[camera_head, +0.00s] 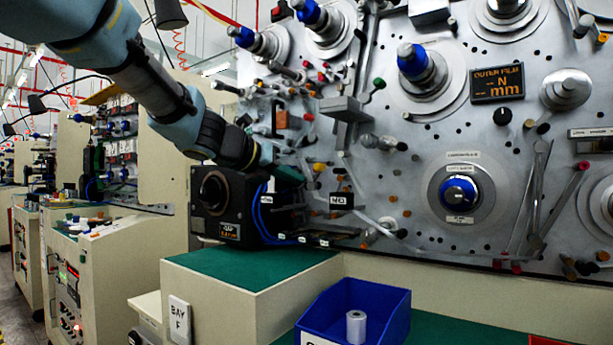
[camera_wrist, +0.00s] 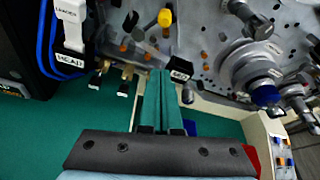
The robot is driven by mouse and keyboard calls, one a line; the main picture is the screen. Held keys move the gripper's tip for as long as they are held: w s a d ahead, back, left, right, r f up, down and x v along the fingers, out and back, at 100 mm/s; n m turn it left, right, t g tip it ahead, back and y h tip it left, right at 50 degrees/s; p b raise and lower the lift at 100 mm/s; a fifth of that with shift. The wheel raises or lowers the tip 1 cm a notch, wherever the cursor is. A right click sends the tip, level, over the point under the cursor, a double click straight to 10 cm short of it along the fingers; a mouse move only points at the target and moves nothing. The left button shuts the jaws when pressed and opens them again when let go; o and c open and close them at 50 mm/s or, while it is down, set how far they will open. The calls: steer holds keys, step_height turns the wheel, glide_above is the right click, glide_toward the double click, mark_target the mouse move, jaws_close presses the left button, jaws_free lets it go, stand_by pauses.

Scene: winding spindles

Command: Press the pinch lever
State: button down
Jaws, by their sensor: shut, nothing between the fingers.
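My gripper (camera_head: 296,177) is in front of the lower left of the grey machine panel. In the wrist view its two green fingers (camera_wrist: 160,76) are together, with nothing seen between them. A small black block with white lettering (camera_wrist: 180,73) shows just right of the fingertips; I cannot tell if they touch. It also shows in the head view (camera_head: 341,201). A long silver bar (camera_head: 372,207) slants down to the right beside this block. No readable label marks the pinch lever, so I cannot tell for sure which part it is.
A black box with a round dial (camera_head: 214,194) and blue cables (camera_head: 262,218) stand left of the panel. A yellow-capped post (camera_wrist: 165,18) sticks out beyond my fingertips.

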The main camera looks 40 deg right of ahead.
steer(key=p+x, duration=0.1)
steer(key=x, duration=0.9)
steer(key=r+p, duration=0.1)
steer(key=r, duration=0.1)
steer(key=w+r+p, duration=0.1)
steer(key=shift+a+r+p, duration=0.2)
steer(key=shift+r+p, duration=0.1)
steer(key=shift+r, duration=0.05)
steer(key=shift+w+r+n+p, duration=0.2)
steer(key=shift+r+n+p, duration=0.1)
steer(key=shift+p, duration=0.2)
steer(key=shift+w+a+r+n+g+h+p, duration=0.2)
steer(key=shift+w+n+g+h+p, duration=0.35)
steer(key=shift+n+p, duration=0.8)
steer(key=shift+w+a+r+n+g+h+p, duration=0.2)
steer(key=shift+w+n+g+h+p, duration=0.4)
steer(key=shift+n+p, duration=0.75)
steer(key=shift+w+a+r+n+g+h+p, duration=0.2)
steer(key=shift+w+n+g+p, duration=0.4)
steer(key=shift+n+p, duration=0.75)
steer(key=shift+w+f, duration=0.1)
steer(key=shift+w, duration=0.15)
steer(key=shift+s+f, duration=0.1)
